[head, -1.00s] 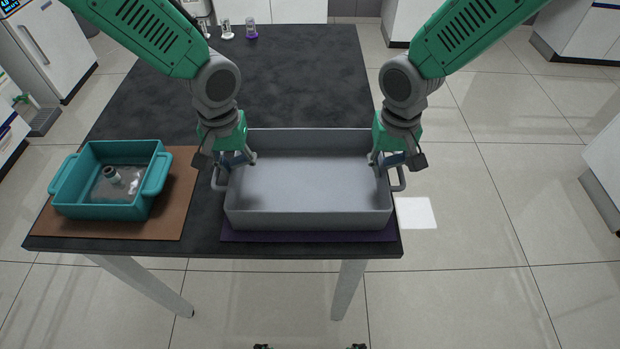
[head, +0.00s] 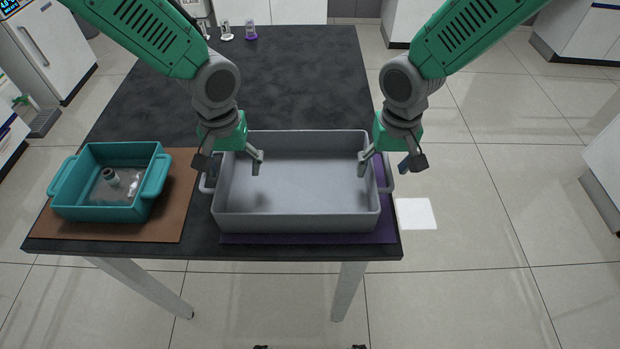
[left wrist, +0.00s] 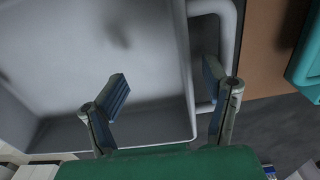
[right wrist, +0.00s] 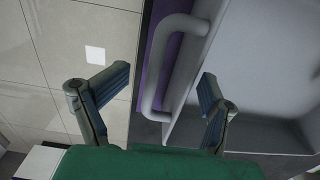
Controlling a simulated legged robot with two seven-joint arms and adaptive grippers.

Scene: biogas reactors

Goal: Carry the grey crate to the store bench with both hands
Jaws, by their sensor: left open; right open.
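The empty grey crate (head: 297,222) sits upright at the front of the dark table, over a purple mat (head: 387,222), with its left end past the mat's left edge. My left gripper (head: 232,168) is open at the crate's left end. In the left wrist view (left wrist: 165,95) one finger is over the crate's inside and the other is by the handle (left wrist: 228,45). My right gripper (head: 390,167) is open at the right end. In the right wrist view (right wrist: 162,90) its fingers are spread either side of the right handle (right wrist: 160,65). Neither gripper holds anything.
A teal crate (head: 100,212) with a small bottle in it stands on a brown mat (head: 182,205) to the left. Small labware stands at the table's far end. The dark table top (head: 290,80) behind the crate is clear. Tiled floor (head: 480,200) lies to the right.

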